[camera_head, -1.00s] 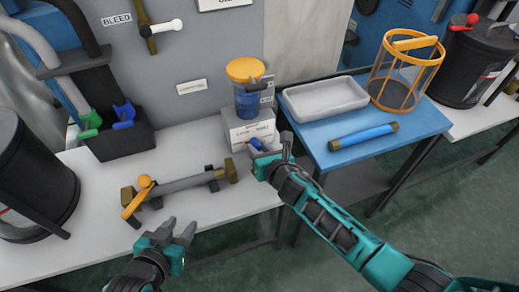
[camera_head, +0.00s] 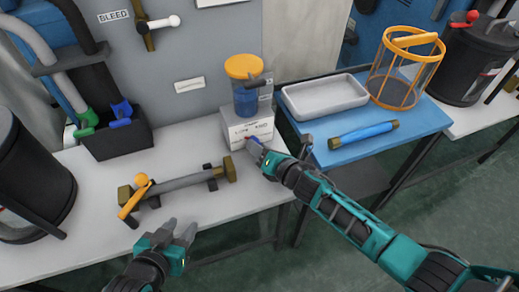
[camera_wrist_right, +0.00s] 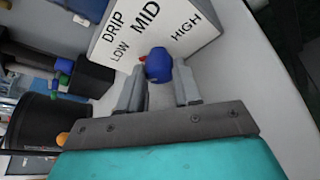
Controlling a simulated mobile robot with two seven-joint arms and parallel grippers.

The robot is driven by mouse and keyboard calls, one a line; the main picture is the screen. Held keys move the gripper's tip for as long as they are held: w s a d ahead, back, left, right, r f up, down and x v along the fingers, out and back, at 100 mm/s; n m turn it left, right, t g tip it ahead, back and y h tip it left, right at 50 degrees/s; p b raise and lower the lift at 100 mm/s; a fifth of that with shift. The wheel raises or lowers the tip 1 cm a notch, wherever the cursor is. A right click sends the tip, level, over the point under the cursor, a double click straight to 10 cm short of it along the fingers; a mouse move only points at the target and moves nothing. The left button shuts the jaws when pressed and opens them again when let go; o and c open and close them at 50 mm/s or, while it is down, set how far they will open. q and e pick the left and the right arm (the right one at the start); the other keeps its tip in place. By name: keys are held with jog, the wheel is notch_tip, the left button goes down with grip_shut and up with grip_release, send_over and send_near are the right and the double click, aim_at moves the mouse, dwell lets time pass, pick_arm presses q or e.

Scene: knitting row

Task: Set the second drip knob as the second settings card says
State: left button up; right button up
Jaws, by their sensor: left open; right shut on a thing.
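A blue drip knob (camera_wrist_right: 158,66) with a red pointer sits on the front of a white box (camera_head: 238,128) marked DRIP, LOW, MID and HIGH. In the right wrist view the red pointer is on the LOW side of the dial. My right gripper (camera_wrist_right: 158,92) has its fingers around the blue knob and is shut on it; the arm hides part of the knob in the head view. My left gripper (camera_head: 182,232) is open and empty above the bench's front edge. A small card (camera_head: 190,85) is on the grey panel; its text is too small to read.
A clear cup with a yellow lid (camera_head: 245,68) stands above the box. A pipe with a yellow-handled valve (camera_head: 180,184) lies on the bench left of it. A blue table (camera_head: 400,145) at right holds a grey tray (camera_head: 300,107), a yellow cage (camera_head: 405,70) and a blue cylinder (camera_head: 362,135).

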pick_arm(q)
jog(key=shift+w+d+r, duration=0.15)
jog(key=shift+w+r, duration=0.05)
jog(key=shift+r, duration=0.05)
pick_arm(e)
jog(key=shift+m, duration=0.3)
pick_arm(q)
jog(key=shift+f, duration=0.15)
pick_arm(e)
jog(key=o, duration=1)
jog(key=shift+o, duration=0.2)
pick_arm(q)
jog(key=shift+s+a+r+p, duration=0.4)
jog(key=shift+a+p, duration=0.2)
jog(key=shift+p, duration=0.55)
pick_arm(e)
jog(key=v, duration=1.3)
jog(key=shift+f, duration=0.2)
